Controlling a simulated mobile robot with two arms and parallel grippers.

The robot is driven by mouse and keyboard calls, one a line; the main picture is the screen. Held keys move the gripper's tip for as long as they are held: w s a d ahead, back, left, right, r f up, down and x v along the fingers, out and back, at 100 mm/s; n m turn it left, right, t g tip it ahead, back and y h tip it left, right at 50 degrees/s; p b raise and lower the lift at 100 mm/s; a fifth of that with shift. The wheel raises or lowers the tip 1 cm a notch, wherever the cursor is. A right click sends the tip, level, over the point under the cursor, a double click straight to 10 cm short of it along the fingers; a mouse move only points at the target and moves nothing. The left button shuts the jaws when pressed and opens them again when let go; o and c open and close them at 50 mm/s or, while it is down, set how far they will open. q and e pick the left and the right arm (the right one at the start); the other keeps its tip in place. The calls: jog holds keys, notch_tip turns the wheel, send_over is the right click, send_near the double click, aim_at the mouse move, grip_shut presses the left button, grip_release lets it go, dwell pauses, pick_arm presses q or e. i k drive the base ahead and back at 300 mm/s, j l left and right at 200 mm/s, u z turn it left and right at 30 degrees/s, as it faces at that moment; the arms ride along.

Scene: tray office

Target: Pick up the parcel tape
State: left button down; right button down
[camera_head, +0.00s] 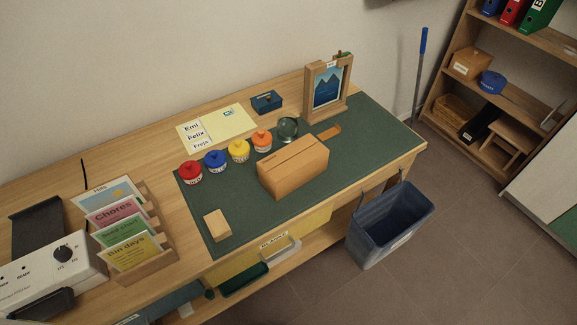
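I cannot clearly make out a roll of parcel tape. A round, glassy grey-green thing (288,128) sits on the green mat (225,232), behind the brown box (292,167); I cannot tell whether it is a tape roll. A small flat brown piece (330,131) lies to the right of it, near the framed mountain picture. The box is closed, with a dark line along its top. Neither of my grippers is in view.
Red (190,173), blue (215,161), yellow (238,151) and orange (262,141) pots stand in a row. A tan block (217,225) lies at the mat's front left. A card rack (155,250) stands left; a dark bin (385,225) is at the desk's front right.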

aim_at(333, 131)
jog(key=u, duration=0.25)
jog(key=l+u, duration=1.1)
jog(key=k+l, duration=0.1)
jog(key=l, duration=0.4)
jog(key=l+u, duration=0.15)
jog(key=l, duration=0.35)
jog(key=k+l, duration=0.15)
jog(key=l, duration=0.3)
jog(key=k+l+u, duration=0.15)
jog(key=l, duration=0.35)
